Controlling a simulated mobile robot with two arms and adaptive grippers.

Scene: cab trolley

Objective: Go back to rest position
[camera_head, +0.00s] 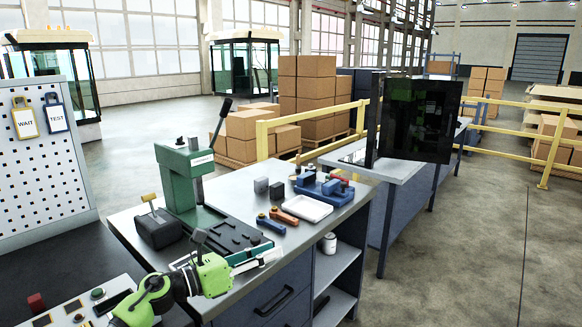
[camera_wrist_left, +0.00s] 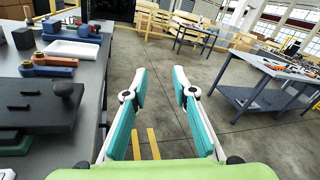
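My left arm, bright green, comes in from the lower left in the head view. Its gripper (camera_head: 262,258) is at the front edge of the grey workbench (camera_head: 338,204), with teal finger pads showing. In the left wrist view the two fingers of the left gripper (camera_wrist_left: 159,85) stand apart with nothing between them. Bare floor shows through the gap, and the bench lies to the left of the fingers. My right gripper is in neither view.
A green press (camera_head: 186,180), a white tray (camera_head: 306,208) and a blue fixture (camera_head: 322,188) stand on the bench. A dark panel (camera_head: 417,118) stands behind it. A pegboard (camera_head: 45,160) is at the left. Open floor (camera_head: 470,250) lies to the right.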

